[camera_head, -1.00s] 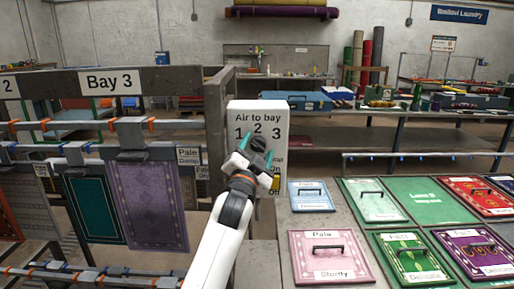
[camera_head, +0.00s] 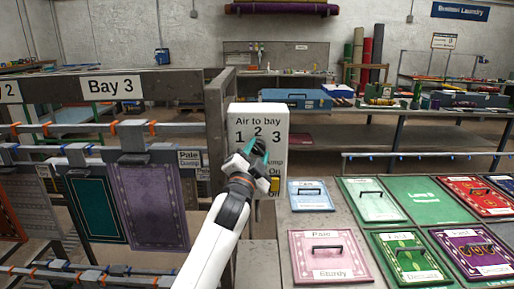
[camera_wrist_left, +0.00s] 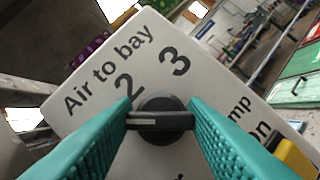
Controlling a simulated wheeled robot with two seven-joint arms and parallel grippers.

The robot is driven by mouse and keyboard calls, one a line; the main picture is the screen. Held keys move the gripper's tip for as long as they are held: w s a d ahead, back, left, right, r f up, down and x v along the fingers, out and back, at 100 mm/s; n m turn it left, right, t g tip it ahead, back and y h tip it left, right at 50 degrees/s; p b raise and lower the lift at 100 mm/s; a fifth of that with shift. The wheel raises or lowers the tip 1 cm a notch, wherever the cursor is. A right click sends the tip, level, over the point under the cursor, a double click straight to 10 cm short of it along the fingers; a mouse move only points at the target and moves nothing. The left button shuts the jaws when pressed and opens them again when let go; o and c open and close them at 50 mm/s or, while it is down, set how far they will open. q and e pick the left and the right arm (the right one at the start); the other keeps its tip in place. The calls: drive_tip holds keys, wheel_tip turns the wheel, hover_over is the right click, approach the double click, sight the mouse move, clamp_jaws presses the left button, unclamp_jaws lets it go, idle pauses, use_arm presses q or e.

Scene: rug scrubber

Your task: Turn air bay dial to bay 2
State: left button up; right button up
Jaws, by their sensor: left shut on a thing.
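The air bay dial (camera_head: 256,146) is a black knob on a white panel (camera_head: 280,120) marked "Air to bay" with 1, 2 and 3. In the left wrist view the dial (camera_wrist_left: 163,120) has a raised bar with a pale strip at its left end, which points toward the side of the 1. The 2 and 3 show there, but the 1 is hidden behind a finger. My left gripper (camera_head: 258,151) has its teal fingers on either side of the dial's bar and is shut on it. My right gripper is not in view.
A yellow pump switch (camera_head: 275,185) sits low on the same panel, close below my gripper. Hanging rugs (camera_head: 152,205) on rails stand to the left. A table with several rug-like panels (camera_head: 330,257) lies to the right.

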use_arm(q)
drive_tip(key=m+g+p, duration=0.1)
drive_tip(key=m+p, duration=0.1)
drive_tip(key=p, duration=0.1)
drive_tip(key=m+p, duration=0.2)
drive_tip(key=p, duration=0.1)
drive_tip(key=m+g+p, duration=0.1)
drive_tip(key=m+p, duration=0.2)
drive_tip(key=shift+a+r+g+h, duration=0.1)
drive_tip(key=shift+r+g+h, duration=0.2)
drive_tip(key=shift+h, duration=0.1)
drive_tip(key=shift+f+m+g+p, duration=0.1)
drive_tip(key=shift+m+g+p, duration=0.2)
drive_tip(key=shift+m+p, duration=0.55)
drive_tip(key=shift+f+p, duration=0.1)
drive_tip(key=shift+p, duration=0.35)
drive_tip(key=shift+f, duration=0.1)
drive_tip(key=o, duration=1)
drive_tip(key=shift+m, duration=0.25)
drive_tip(key=shift+b+v, duration=1.85)
drive_tip(key=shift+v, duration=4.15)
